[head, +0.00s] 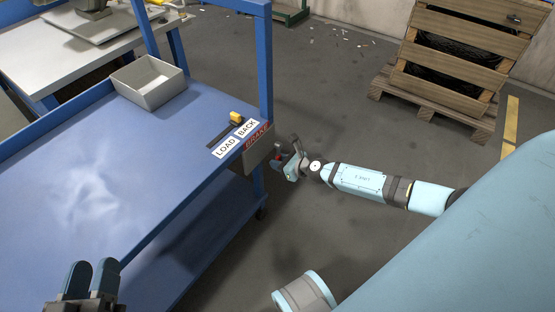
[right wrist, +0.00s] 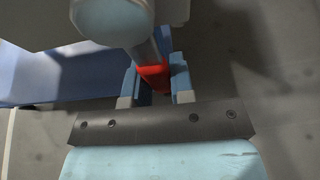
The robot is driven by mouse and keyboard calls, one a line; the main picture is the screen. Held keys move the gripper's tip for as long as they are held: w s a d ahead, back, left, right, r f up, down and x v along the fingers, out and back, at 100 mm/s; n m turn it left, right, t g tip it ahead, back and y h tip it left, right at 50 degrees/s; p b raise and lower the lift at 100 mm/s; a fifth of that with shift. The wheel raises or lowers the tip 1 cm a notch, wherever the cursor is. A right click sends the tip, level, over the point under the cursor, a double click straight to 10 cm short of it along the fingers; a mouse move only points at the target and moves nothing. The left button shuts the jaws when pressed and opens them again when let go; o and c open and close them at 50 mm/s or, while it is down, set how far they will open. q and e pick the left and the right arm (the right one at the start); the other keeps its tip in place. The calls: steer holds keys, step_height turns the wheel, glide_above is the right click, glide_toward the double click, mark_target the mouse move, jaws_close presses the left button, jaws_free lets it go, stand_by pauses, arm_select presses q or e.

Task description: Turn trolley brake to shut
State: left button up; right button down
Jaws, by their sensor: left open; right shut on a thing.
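The blue trolley (head: 130,190) fills the left of the head view. A grey box marked BRAKE (head: 258,150) is on its right edge. My right gripper (head: 281,163) is beside this box and shut on the red brake handle, whose red part shows small in the head view (head: 277,157). In the right wrist view the red handle (right wrist: 154,76) lies between the two blue fingers, partly covered by a rounded grey end and shaft. The brake's marked positions cannot be read. My left gripper (head: 92,268) is open and empty over the trolley's near left part.
A grey open bin (head: 150,93) stands on the trolley top. A blue post (head: 264,60) rises at the far corner. A wooden crate on a pallet (head: 440,95) stands back right.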

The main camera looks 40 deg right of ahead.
steer(key=shift+d, duration=0.15)
arm_select(q)
steer(key=shift+s+f, duration=0.1)
arm_select(e)
steer(key=c, duration=1)
jaws_free()
arm_select(q)
step_height(320, 180, up, 2)
steer(key=shift+a+r+t+p, duration=0.1)
steer(key=shift+t+p, duration=0.3)
steer(key=shift+p, duration=0.3)
arm_select(e)
steer(key=v, duration=1.3)
steer(key=shift+s+r, duration=0.1)
steer(key=shift+s, duration=0.3)
arm_select(q)
steer(key=shift+r, duration=0.2)
steer(key=shift+f, duration=0.1)
